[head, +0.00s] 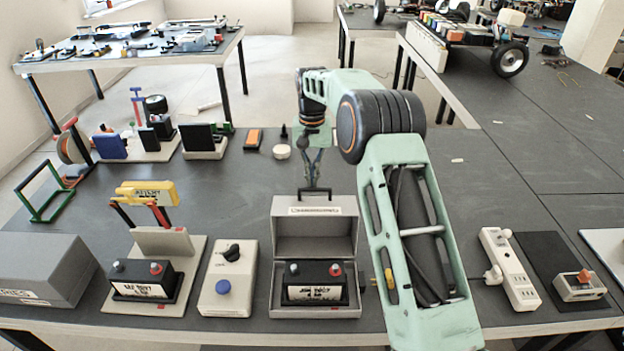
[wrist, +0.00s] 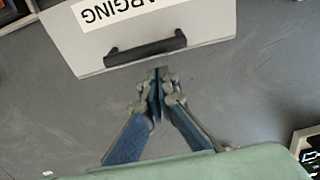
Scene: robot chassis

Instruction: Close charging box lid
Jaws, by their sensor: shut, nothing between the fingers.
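The charging box (head: 268,290) is a grey box on the near part of the table, with a black battery (head: 313,284) inside. Its lid (head: 315,236) stands open and upright at the back, with a white label and a dark handle (head: 315,193) on its top edge. In the wrist view the lid (wrist: 205,22) fills the top, with its "CHARGING" label upside down and the black handle (wrist: 145,50) below. My gripper (head: 314,184) is behind the lid, fingers shut and empty. In the wrist view its fingertips (wrist: 157,75) are just short of the handle, apparently not touching it.
A grey box with a knob and blue button (head: 222,287) stands left of the charging box. Further left is a battery on a stand (head: 143,284) with a yellow clamp. A white power strip (head: 510,268) lies to the right. The table behind the lid is mostly clear.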

